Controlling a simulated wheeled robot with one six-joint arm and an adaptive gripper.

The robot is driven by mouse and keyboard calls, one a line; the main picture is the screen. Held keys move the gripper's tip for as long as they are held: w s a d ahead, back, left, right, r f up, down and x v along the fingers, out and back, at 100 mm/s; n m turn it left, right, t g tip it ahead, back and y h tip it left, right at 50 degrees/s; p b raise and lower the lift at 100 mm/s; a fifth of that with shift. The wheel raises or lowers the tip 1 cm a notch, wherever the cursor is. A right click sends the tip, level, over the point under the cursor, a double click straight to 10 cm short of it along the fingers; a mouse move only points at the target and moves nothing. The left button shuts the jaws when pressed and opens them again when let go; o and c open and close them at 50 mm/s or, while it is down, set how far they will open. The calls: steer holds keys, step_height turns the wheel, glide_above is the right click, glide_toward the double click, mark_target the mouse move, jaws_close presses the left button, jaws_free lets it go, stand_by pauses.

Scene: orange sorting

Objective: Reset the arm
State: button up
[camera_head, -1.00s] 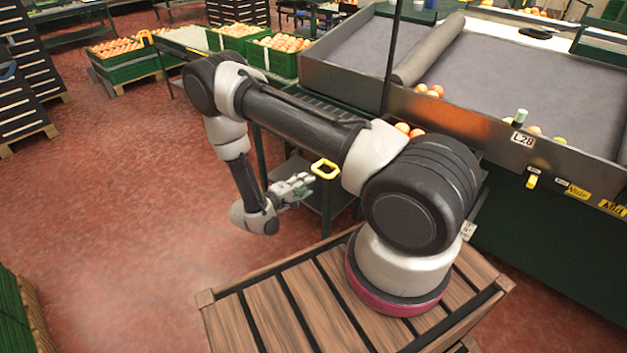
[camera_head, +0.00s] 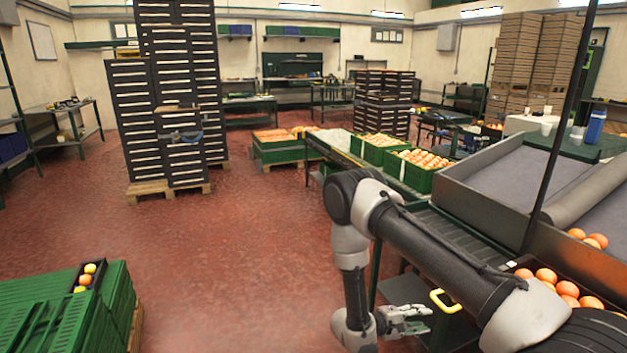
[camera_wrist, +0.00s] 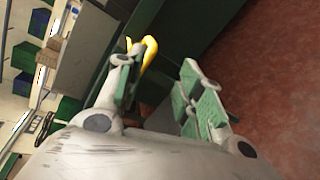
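My arm is bent, with its elbow raised and its forearm hanging down at the lower right of the head view. My gripper (camera_head: 414,318) is at the end of it, beside the metal sorting table. In the wrist view my gripper (camera_wrist: 160,95) has its two green-padded fingers spread apart with nothing between them. A yellow handle (camera_head: 445,301) is just right of the gripper in the head view. It also shows behind the left finger in the wrist view (camera_wrist: 149,52).
Oranges (camera_head: 555,285) lie in a crate by the sorting table (camera_head: 485,205). Green crates of oranges (camera_head: 420,160) stand on the conveyor. Stacked dark crates (camera_head: 180,100) stand at the back left, green crates (camera_head: 60,315) at the lower left. The red floor (camera_head: 240,240) between is clear.

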steer(key=s+d+r+n+g, duration=0.1)
steer(key=s+d+r+g, duration=0.2)
steer(key=s+r+g, duration=0.3)
steer(key=s+r+m+t+y, duration=0.2)
steer(key=s+r+y, duration=0.3)
steer(key=r, duration=0.8)
steer(key=s+r+m+t+y, duration=0.2)
steer(key=s+r+y, duration=0.3)
steer(key=r, duration=0.9)
steer(key=s+r+m+t+y, duration=0.2)
steer(key=s+r+m+y, duration=0.2)
steer(key=s+r, duration=0.4)
step_height(320, 180, up, 6)
steer(key=shift+s+a+r+t+y, duration=0.15)
steer(key=shift+a+t+y, duration=0.15)
steer(key=shift+y, duration=0.2)
steer(key=shift+d, duration=0.1)
